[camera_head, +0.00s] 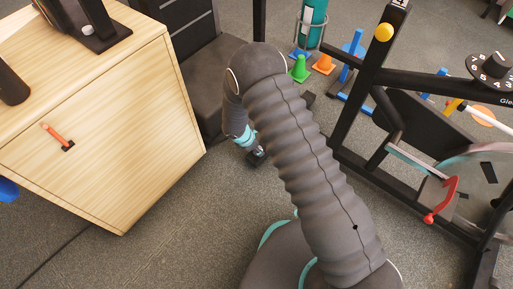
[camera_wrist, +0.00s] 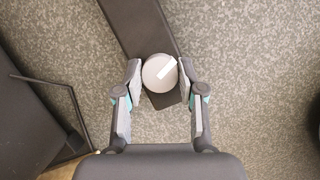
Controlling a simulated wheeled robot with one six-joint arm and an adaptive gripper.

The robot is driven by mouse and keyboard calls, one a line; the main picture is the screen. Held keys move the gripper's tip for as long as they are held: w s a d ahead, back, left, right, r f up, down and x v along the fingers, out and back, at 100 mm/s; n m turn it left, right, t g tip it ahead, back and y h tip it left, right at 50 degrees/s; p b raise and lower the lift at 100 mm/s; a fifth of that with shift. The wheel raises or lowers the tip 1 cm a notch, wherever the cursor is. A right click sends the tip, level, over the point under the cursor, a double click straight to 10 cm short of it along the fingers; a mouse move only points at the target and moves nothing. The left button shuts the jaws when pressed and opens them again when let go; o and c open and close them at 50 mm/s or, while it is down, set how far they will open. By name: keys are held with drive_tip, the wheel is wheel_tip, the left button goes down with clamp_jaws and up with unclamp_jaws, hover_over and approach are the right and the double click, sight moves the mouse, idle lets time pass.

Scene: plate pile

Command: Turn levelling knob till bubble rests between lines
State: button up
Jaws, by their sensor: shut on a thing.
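A round grey knob (camera_wrist: 154,72) with a white stripe sits at the end of a dark flat bar (camera_wrist: 140,25) near the floor. The stripe slants up to the right. My gripper (camera_wrist: 160,78) is shut on the knob, with one finger on its left side and one on its right. In the head view my gripper (camera_head: 250,143) is low, near the floor, and mostly hidden behind my arm. No bubble or level lines can be made out in either view.
A wooden cabinet (camera_head: 100,130) with an orange handle stands at the left. A black frame (camera_head: 355,90) with a red lever (camera_head: 443,200) stands at the right. Green (camera_head: 300,69) and orange (camera_head: 324,63) cones stand at the back. Speckled floor is clear around the knob.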

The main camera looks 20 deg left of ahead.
drive_tip(key=m, duration=0.2)
drive_tip(key=m+g, duration=0.1)
drive_tip(key=m, duration=0.1)
drive_tip(key=shift+w+a+m+g+h+b, duration=0.1)
drive_tip(key=shift+w+m+g+h+b, duration=0.05)
drive_tip(key=shift+m+g+h+b, duration=0.2)
drive_tip(key=shift+w+m+g+b, duration=0.1)
drive_tip(key=shift+m+g+b, duration=0.75)
drive_tip(key=shift+m, duration=1.4)
drive_tip(key=o, duration=1.2)
drive_tip(key=shift+c, duration=0.2)
drive_tip(key=shift+r, duration=0.1)
drive_tip(key=v, duration=1.2)
drive_tip(key=shift+a+m, duration=0.15)
drive_tip(key=shift+m, duration=0.15)
